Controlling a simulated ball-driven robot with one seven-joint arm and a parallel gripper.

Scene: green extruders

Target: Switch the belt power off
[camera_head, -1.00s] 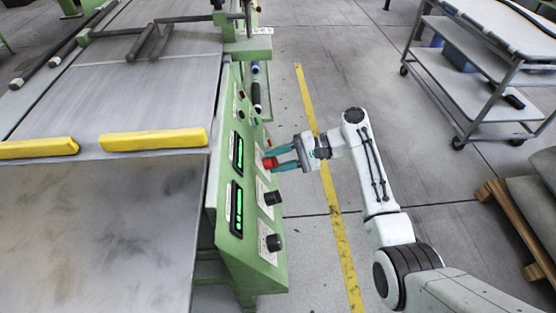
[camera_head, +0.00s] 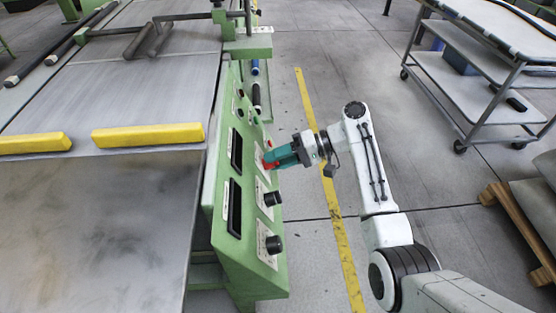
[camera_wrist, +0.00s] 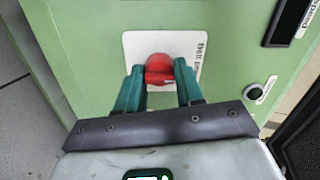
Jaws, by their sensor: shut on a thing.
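The red belt power knob (camera_head: 268,164) is on the sloped face of the green control panel (camera_head: 222,190). In the wrist view the knob (camera_wrist: 158,66) sits on a white plate (camera_wrist: 134,46) with a partly hidden "Belt" label. My gripper (camera_head: 274,158) reaches the panel from the right. Its teal fingers lie on both sides of the knob and are shut on it; it also shows in the wrist view (camera_wrist: 160,74). Two panel displays, the upper one (camera_head: 236,150) and the lower one (camera_head: 234,208), are dark. The fingers hide part of the knob in the head view.
Two black knobs, one (camera_head: 272,198) nearer my gripper and one (camera_head: 274,244) lower, stick out of the panel. A conveyor with yellow bars (camera_head: 148,136) lies left. A grey cart (camera_head: 470,90) stands back right. Floor right of the panel is open.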

